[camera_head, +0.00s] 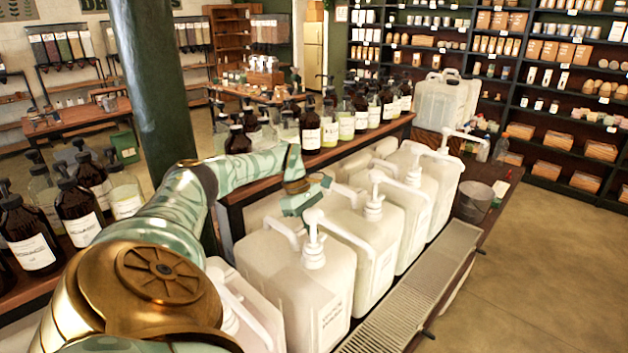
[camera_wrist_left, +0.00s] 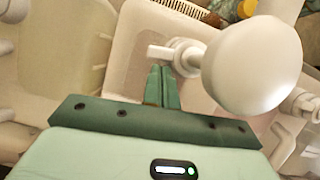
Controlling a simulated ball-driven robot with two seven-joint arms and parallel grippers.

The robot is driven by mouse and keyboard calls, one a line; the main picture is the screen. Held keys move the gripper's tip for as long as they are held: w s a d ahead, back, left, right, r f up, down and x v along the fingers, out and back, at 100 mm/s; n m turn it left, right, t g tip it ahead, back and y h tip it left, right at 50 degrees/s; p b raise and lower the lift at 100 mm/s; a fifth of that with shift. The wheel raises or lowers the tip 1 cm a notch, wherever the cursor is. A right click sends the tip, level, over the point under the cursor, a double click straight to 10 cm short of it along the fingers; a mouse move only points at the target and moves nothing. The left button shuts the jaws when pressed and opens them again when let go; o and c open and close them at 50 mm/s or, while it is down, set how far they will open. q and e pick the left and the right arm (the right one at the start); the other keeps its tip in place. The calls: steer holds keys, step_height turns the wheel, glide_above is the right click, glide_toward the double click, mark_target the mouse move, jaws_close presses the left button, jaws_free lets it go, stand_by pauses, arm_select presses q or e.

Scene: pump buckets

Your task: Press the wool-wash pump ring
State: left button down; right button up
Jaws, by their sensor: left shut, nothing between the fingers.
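A row of white jugs with white pump heads runs along the counter. The nearest full jug (camera_head: 300,285) has a pump (camera_head: 314,240) with a long spout. My left gripper (camera_head: 305,200) is just above and behind that pump, close to the jug row. In the left wrist view my left gripper (camera_wrist_left: 162,78) is shut and empty, its tips close to a white pump collar (camera_wrist_left: 182,52). A large white pump head (camera_wrist_left: 250,65) looms beside the fingers. Whether they touch is unclear. My right gripper is out of view.
A metal drip grate (camera_head: 420,290) runs in front of the jugs. A grey bucket (camera_head: 473,202) stands at the counter's far end. Brown pump bottles (camera_head: 310,128) line the raised shelf behind the jugs. Open floor (camera_head: 560,270) lies to the right.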

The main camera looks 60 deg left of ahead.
arm_select(q)
steer(key=shift+s+d, duration=0.1)
steer(key=shift+s, duration=0.2)
steer(key=p+v, duration=0.2)
steer(key=v, duration=1.4)
steer(key=shift+r, duration=0.1)
